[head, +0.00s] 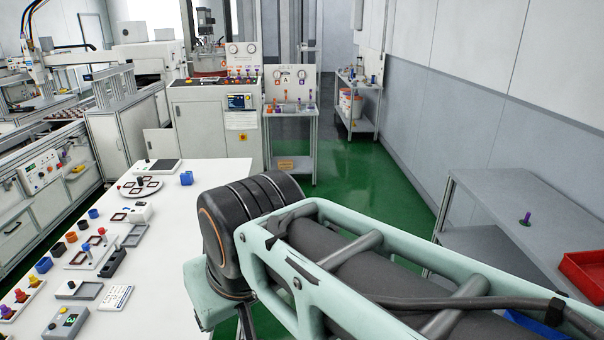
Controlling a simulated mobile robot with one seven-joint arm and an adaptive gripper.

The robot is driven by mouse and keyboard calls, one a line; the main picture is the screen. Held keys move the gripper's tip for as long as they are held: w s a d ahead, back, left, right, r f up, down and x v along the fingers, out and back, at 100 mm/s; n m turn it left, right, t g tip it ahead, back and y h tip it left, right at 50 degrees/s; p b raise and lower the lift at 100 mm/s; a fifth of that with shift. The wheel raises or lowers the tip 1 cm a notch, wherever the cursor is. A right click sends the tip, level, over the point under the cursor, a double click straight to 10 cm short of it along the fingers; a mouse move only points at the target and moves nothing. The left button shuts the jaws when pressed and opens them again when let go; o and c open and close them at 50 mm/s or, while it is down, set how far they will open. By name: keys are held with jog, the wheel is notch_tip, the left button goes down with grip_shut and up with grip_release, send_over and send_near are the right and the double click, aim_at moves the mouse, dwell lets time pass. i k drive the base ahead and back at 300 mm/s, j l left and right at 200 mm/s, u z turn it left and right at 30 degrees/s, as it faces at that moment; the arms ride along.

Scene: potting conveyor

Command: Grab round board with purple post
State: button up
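A small purple post (527,216) stands upright on the grey table at the right. A small green base (523,223) shows at its foot; it is too small to tell its exact shape. My arm crosses the lower middle of the head view, between the white table and the grey table. My gripper is not in view, so its state and anything in it are hidden.
The grey table (490,195) also bears a red tray (583,272) near its right side.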

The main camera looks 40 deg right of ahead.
aim_at(526, 221)
jog(key=z, duration=2.7)
jog(key=i+z, duration=0.15)
jog(key=z, duration=0.5)
jog(key=i+j+z, duration=0.5)
jog(key=j, duration=0.2)
jog(key=i+j, duration=0.2)
jog(key=j, duration=0.15)
jog(key=i+j+z, duration=0.1)
jog(key=j, duration=0.25)
jog(key=i+j, duration=0.25)
jog(key=i+j+z, duration=0.15)
jog(key=j, duration=0.3)
jog(key=j+u, duration=0.1)
jog(key=j, duration=0.95)
